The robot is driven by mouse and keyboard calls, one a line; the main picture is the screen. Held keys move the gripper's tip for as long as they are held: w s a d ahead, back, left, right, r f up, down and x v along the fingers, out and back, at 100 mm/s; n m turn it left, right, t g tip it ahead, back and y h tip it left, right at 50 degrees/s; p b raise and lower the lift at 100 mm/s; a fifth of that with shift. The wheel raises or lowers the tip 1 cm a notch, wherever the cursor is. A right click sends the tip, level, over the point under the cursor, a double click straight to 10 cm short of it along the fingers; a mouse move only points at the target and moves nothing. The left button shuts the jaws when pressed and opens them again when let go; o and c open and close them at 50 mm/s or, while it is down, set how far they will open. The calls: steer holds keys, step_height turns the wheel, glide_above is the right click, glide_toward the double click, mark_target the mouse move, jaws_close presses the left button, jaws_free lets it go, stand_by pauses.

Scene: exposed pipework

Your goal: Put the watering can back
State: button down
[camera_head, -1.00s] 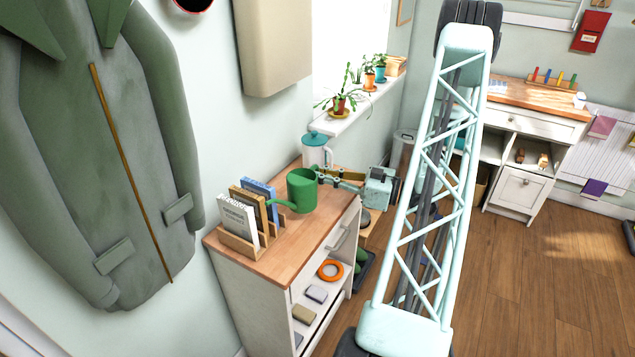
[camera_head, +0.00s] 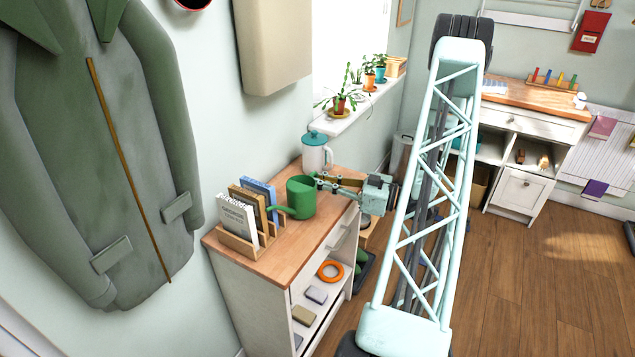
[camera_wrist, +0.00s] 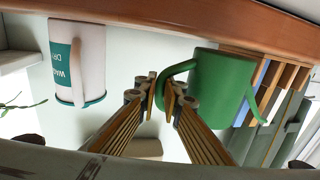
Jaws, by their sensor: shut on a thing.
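The green watering can (camera_head: 301,197) is upright at the wooden top of the white cabinet (camera_head: 262,262), between the book rack and a white jug. Its spout points left toward the books. I cannot tell for sure whether its base touches the top. My gripper (camera_head: 322,181) reaches in from the right and is shut on the can's handle. In the wrist view, which is upside down, the fingers (camera_wrist: 163,92) close on the handle loop of the green can (camera_wrist: 218,85).
A rack of books (camera_head: 246,213) stands close left of the can. A white jug with a teal lid (camera_head: 316,151) stands behind it. The windowsill (camera_head: 352,112) holds several potted plants. The front of the cabinet top is clear.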

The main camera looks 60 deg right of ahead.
steer(key=shift+f, duration=0.25)
steer(key=c, duration=2.8)
jaws_free()
steer(key=shift+r, duration=0.2)
steer(key=shift+r, duration=0.1)
steer(key=shift+p+v, duration=0.75)
steer(key=shift+v, duration=5.2)
steer(key=shift+s, duration=0.1)
